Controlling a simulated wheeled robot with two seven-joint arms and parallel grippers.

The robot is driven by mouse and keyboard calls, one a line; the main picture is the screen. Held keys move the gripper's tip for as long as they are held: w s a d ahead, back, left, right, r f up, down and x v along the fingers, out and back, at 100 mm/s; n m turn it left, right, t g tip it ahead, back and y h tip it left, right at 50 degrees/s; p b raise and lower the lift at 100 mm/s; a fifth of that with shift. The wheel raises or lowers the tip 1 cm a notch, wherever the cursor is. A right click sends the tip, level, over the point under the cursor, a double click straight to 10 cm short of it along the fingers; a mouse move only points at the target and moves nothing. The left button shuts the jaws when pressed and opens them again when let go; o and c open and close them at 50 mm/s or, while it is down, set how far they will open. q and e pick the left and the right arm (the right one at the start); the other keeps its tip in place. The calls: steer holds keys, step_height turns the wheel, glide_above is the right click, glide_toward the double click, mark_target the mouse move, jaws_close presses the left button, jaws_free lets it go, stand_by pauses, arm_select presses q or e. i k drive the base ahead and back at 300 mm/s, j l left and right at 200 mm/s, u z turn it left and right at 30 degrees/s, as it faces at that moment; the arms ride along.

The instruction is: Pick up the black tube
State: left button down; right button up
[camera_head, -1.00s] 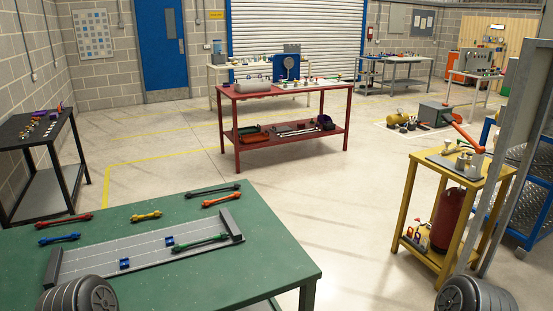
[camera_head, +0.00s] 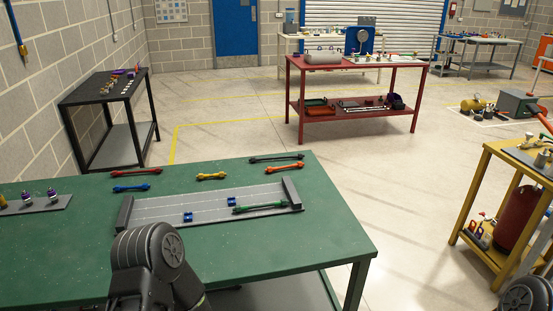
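The black tube (camera_head: 276,158) lies near the far right edge of the green table (camera_head: 320,225), behind the grey fixture board. It is a thin dark bar with thicker ends. An orange tube (camera_head: 285,168) lies just in front of it. Parts of my arms show at the lower left and at the lower right corner. Neither gripper's fingers are in view.
A grey board (camera_head: 160,210) with end blocks holds a green tube (camera_head: 259,208) and blue clips. Yellow (camera_head: 211,176), red (camera_head: 136,172) and blue (camera_head: 131,188) tubes lie behind it. A grey plate (camera_head: 35,204) with fittings is at left.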

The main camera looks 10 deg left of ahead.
mark_target(300, 156)
steer(key=i+l+z, duration=0.25)
steer(key=l+z, duration=0.15)
steer(key=i+l+z, duration=0.65)
steer(key=z, duration=0.15)
steer(key=i+l+z, duration=0.15)
steer(key=i, duration=0.3)
steer(key=i+l+z, duration=0.1)
steer(key=i, duration=0.35)
steer(key=i+j+u, duration=0.1)
steer(key=i+u, duration=0.85)
steer(key=u, duration=0.2)
steer(key=i+l+u, duration=0.35)
steer(key=i+j+u, duration=0.3)
steer(key=u, duration=0.15)
steer(key=i+j+u, duration=0.1)
steer(key=i+u, duration=0.75)
steer(key=i, duration=0.1)
